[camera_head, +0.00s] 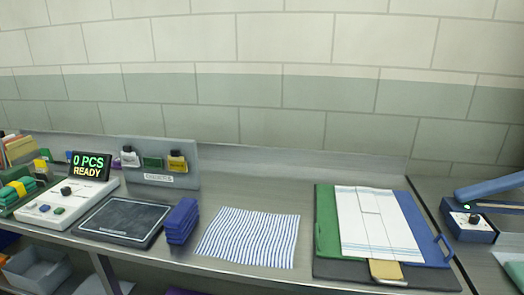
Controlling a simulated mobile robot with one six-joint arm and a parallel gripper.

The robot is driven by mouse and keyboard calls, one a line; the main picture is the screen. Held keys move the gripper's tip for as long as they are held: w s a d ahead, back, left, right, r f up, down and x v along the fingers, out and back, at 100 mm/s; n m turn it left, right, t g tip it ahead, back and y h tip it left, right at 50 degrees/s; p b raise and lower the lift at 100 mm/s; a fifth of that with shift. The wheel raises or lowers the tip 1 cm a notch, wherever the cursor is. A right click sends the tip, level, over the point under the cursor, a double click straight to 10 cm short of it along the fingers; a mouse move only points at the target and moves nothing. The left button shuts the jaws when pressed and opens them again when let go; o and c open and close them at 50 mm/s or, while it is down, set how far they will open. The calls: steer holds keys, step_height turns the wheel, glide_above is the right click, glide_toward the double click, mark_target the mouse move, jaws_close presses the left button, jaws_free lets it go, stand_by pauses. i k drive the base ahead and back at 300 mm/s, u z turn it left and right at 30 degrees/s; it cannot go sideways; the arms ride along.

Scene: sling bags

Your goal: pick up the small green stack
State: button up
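At the far left edge, green bundled pieces with a yellow band (17,188) lie on a dark green tray (14,206), partly cut off by the frame. A small dark green block (152,163) sits at the labelled grey back panel (186,152), between a white-and-dark item and a yellow-and-dark item. I cannot tell for sure which of these is the small green stack. My gripper is not in view.
A counting scale with a lit display (90,166) and dark plate (124,219) stands left. Beside it is a blue stack (181,222), then a striped cloth (249,236). Green and blue boards (424,235) lie right, under a white cloth. A blue device (470,226) stands far right.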

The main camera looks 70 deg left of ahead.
mark_target(14, 191)
steer(key=u, duration=3.85)
steer(key=k, duration=0.85)
steer(key=i, duration=0.85)
steer(key=u, duration=0.05)
